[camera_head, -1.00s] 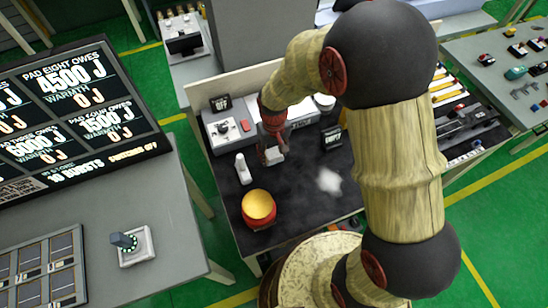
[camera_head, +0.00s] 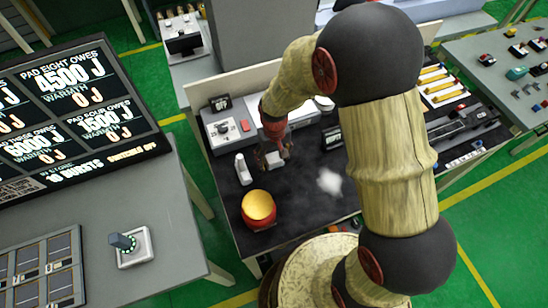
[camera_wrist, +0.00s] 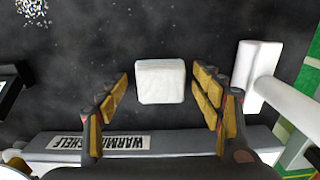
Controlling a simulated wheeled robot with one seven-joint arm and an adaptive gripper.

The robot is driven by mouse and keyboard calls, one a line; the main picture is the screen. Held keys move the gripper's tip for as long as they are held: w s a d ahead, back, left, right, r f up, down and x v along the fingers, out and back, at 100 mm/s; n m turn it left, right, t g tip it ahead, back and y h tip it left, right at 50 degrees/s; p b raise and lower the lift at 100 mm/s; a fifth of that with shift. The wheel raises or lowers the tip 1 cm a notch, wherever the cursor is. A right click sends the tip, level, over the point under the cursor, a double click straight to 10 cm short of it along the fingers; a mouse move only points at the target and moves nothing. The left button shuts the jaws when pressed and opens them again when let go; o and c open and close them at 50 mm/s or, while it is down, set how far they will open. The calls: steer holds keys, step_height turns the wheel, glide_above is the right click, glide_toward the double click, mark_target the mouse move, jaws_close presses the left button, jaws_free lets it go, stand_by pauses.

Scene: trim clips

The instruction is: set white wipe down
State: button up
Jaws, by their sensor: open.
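The white wipe (camera_wrist: 160,81) is a small pale block on the dark bench top. In the wrist view it sits between the two yellow-padded fingers of my gripper (camera_wrist: 160,95), with a dark gap on either side. In the head view the wipe (camera_head: 275,158) shows small at my gripper (camera_head: 273,157), partly hidden by the fingers. The gripper is open and no finger touches the wipe in the wrist view. I cannot tell exactly how high the fingertips are above the bench.
A white bottle-like object (camera_head: 243,170) stands left of the gripper. A red pot with a yellow top (camera_head: 259,208) is in front of it. A white patch (camera_head: 329,182) lies to the right. A warming shelf (camera_wrist: 130,146) borders the wrist view's bottom. Dark bench top between is clear.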

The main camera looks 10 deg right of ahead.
step_height(320, 180, up, 12)
steer(key=p, duration=0.2)
steer(key=shift+r, duration=0.2)
step_height(320, 180, up, 13)
steer(key=m+t, duration=0.1)
steer(key=t, duration=0.2)
glide_above(274, 157)
steer(key=s+d, duration=0.5)
steer(key=s, duration=0.1)
steer(key=s+d+r+m+t, duration=0.1)
steer(key=s+d+r, duration=0.3)
steer(key=s+r, duration=0.5)
steer(key=s+t, duration=0.1)
steer(key=s, duration=0.1)
steer(key=shift+s+d+t, duration=0.25)
steer(key=shift+s+t, duration=0.05)
step_height(274, 157, down, 4)
steer(key=b, duration=0.4)
steer(key=shift+f, duration=0.25)
steer(key=shift+c, duration=1.2)
